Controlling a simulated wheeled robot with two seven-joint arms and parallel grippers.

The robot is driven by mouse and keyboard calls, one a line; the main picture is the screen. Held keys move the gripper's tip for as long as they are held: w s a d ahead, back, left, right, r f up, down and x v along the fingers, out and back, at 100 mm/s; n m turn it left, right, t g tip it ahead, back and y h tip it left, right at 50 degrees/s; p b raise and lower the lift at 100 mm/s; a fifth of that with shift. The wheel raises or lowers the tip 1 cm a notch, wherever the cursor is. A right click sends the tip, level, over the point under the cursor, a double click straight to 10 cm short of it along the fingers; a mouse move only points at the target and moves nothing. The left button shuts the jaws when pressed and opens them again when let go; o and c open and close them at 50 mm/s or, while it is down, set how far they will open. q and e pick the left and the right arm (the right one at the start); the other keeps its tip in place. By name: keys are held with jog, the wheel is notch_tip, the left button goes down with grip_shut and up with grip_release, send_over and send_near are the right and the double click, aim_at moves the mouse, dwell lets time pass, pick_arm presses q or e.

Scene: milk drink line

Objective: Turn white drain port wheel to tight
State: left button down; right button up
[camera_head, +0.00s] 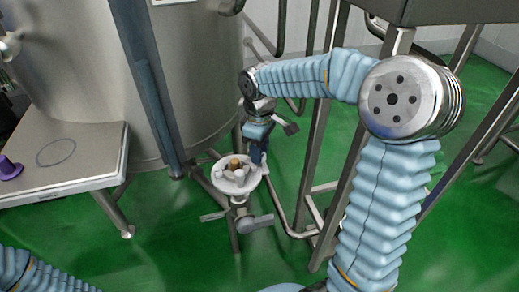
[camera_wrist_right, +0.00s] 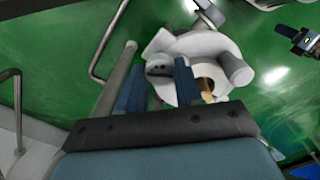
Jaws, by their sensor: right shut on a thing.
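The white drain port wheel (camera_head: 222,187) sits low in front of the steel tank, in the middle of the head view. It has a round white rim, stubby white parts on its face and a brownish-gold centre. It also shows in the wrist view (camera_wrist_right: 212,44), just beyond my fingers. My right gripper (camera_head: 257,158) reaches down to the wheel's right side and is shut on part of it. In the wrist view its two dark blue fingers (camera_wrist_right: 160,88) stand on either side of a pale part of the wheel. My left gripper is outside the views.
The large steel tank (camera_head: 190,85) stands behind the wheel. A valve handle (camera_head: 255,222) and thin pipes are below and beside it. Steel frame legs (camera_head: 338,190) stand to the right. A steel table (camera_head: 85,178) with a purple object (camera_head: 9,169) is at left. Green floor surrounds these.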

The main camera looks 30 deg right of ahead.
jog(key=m, duration=0.6)
jog(key=shift+m, duration=0.3)
dwell(0.4)
jog(key=o, duration=1)
jog(key=shift+o, duration=0.2)
notch_tip(320, 180, up, 14)
jog(key=shift+p, duration=0.35)
jog(key=shift+f, duration=0.1)
